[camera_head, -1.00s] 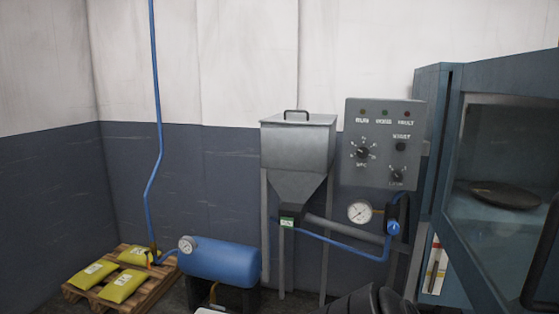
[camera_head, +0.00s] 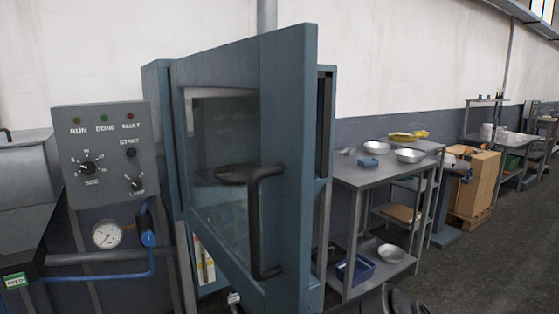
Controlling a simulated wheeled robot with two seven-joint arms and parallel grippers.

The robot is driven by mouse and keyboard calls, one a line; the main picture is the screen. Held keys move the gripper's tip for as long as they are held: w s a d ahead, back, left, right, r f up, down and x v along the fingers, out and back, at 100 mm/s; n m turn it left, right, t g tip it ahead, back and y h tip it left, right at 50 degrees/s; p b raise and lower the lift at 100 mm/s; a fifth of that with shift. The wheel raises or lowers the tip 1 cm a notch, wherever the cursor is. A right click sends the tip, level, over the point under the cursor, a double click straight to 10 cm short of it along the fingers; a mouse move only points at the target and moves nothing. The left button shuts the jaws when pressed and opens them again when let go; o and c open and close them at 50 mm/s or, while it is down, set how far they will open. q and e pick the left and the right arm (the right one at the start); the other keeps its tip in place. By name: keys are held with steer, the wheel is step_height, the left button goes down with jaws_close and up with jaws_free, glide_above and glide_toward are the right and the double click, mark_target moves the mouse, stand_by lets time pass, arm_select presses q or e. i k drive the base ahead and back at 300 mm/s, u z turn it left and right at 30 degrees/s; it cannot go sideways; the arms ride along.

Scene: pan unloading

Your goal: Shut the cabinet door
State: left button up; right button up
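The blue-grey cabinet (camera_head: 158,140) stands left of the middle. Its door (camera_head: 290,150) is open, swung out towards me, with a glass window and a black bar handle (camera_head: 256,225) on the near face. A dark pan (camera_head: 237,174) shows through the glass. Dark rounded parts at the bottom edge, right of the door, look like part of my arm. A small pale part shows at the bottom, below the handle; I cannot tell what it is. Neither gripper's fingers can be made out, and nothing of mine is seen touching the handle.
A control panel (camera_head: 106,155) and a pressure gauge (camera_head: 107,235) are left of the cabinet. A metal table (camera_head: 350,178) with several bowls stands close on its right. Open floor (camera_head: 475,265) lies at the right.

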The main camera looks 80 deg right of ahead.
mark_target(281, 64)
steer(key=z, duration=2)
steer(key=i, duration=0.5)
steer(key=z, duration=0.65)
